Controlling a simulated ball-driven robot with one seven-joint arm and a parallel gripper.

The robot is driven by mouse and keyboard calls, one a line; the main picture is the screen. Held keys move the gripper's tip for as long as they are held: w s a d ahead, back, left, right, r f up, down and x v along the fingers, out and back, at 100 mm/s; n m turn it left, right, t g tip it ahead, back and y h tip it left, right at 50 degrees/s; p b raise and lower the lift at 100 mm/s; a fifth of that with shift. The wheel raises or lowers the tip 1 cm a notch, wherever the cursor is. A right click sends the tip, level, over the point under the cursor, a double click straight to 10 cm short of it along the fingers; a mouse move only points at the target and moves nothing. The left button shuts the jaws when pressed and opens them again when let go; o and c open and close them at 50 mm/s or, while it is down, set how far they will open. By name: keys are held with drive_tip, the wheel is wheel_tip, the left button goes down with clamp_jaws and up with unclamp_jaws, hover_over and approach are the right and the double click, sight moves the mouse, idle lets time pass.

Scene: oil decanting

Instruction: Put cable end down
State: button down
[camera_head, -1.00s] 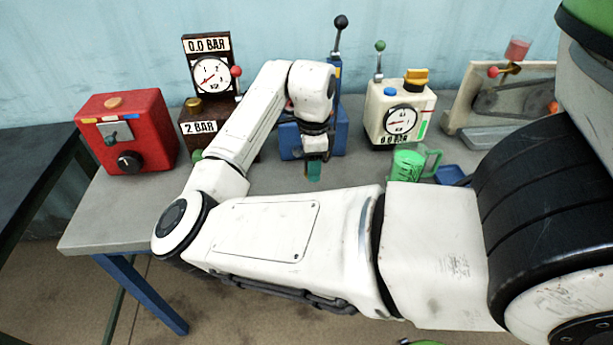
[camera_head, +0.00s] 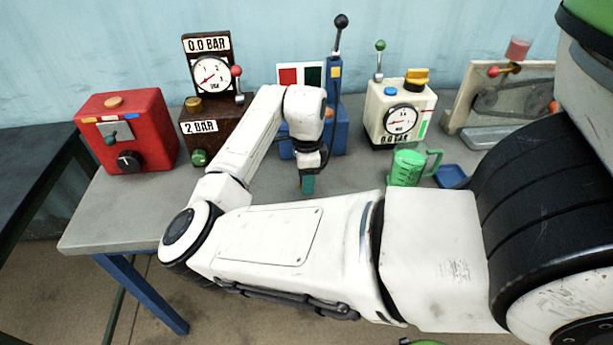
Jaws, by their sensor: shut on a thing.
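My gripper (camera_head: 308,173) points down over the grey bench in the middle of the picture, in front of the blue box. It is shut on a small teal piece, the cable end (camera_head: 307,185), whose lower part shows below the fingers. I cannot tell whether the cable end touches the bench top. The fingers are small and dark here, and no cable can be made out.
The grey bench (camera_head: 110,215) has bare room left of my gripper. Behind stand a red box (camera_head: 128,130), a brown gauge stand (camera_head: 213,125), a blue box (camera_head: 341,130) and a cream gauge box (camera_head: 399,112). A green jug (camera_head: 407,168) stands near a blue tray (camera_head: 452,176) at right.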

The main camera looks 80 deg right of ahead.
drive_tip(key=shift+f, duration=0.35)
drive_tip(key=c, duration=0.6)
unclamp_jaws()
wheel_tip(320, 180, up, 13)
drive_tip(key=shift+r, duration=0.15)
idle(0.3)
